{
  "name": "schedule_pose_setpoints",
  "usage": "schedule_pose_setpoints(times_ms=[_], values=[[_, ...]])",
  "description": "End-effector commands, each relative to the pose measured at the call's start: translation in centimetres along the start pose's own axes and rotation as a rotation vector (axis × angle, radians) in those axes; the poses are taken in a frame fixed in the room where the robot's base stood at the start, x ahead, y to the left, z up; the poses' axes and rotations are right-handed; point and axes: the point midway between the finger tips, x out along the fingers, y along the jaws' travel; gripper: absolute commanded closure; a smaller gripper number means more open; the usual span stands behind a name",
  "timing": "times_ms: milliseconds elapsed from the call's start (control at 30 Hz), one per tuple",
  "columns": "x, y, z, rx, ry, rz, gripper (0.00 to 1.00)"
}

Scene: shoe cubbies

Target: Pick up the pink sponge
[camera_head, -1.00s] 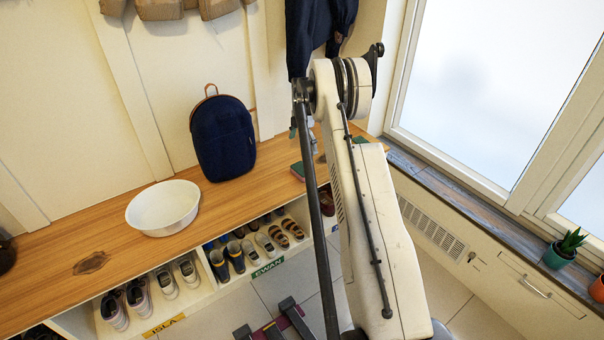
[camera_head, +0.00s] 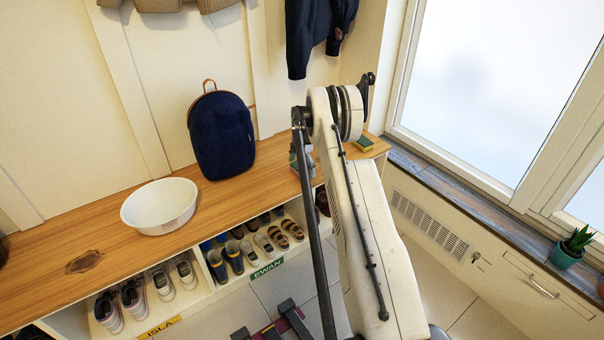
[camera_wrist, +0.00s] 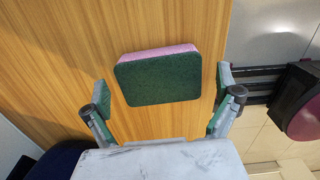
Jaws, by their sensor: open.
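The pink sponge (camera_wrist: 156,75) lies on the wooden bench top in the wrist view. Its dark green scouring face is turned to the camera, and a pink strip shows along its far edge. My gripper (camera_wrist: 162,92) is open, with one finger on either side of the sponge and a visible gap at both sides. The sponge looks untouched; how far the fingertips are above the bench I cannot tell. In the head view my gripper (camera_head: 302,162) is at the bench's front edge, partly behind my arm, and I cannot make out this sponge there.
A second green-topped sponge (camera_head: 363,144) lies at the bench's right end. A navy backpack (camera_head: 222,136) and a white bowl (camera_head: 160,206) stand on the bench (camera_head: 40,262) to the left. Shoes fill the cubbies below. A navy jacket (camera_head: 318,35) hangs above.

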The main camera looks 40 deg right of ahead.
Motion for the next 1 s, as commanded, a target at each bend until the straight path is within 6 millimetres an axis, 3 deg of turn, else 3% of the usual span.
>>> schedule_pose_setpoints(times_ms=[267,500,1000], values=[[0.47,-0.01,0.02,0.0,0.0,0.0,0.02],[0.46,-0.01,0.02,0.0,0.0,0.0,0.34],[-0.01,-0.01,0.02,0.0,0.0,0.0,0.35]])
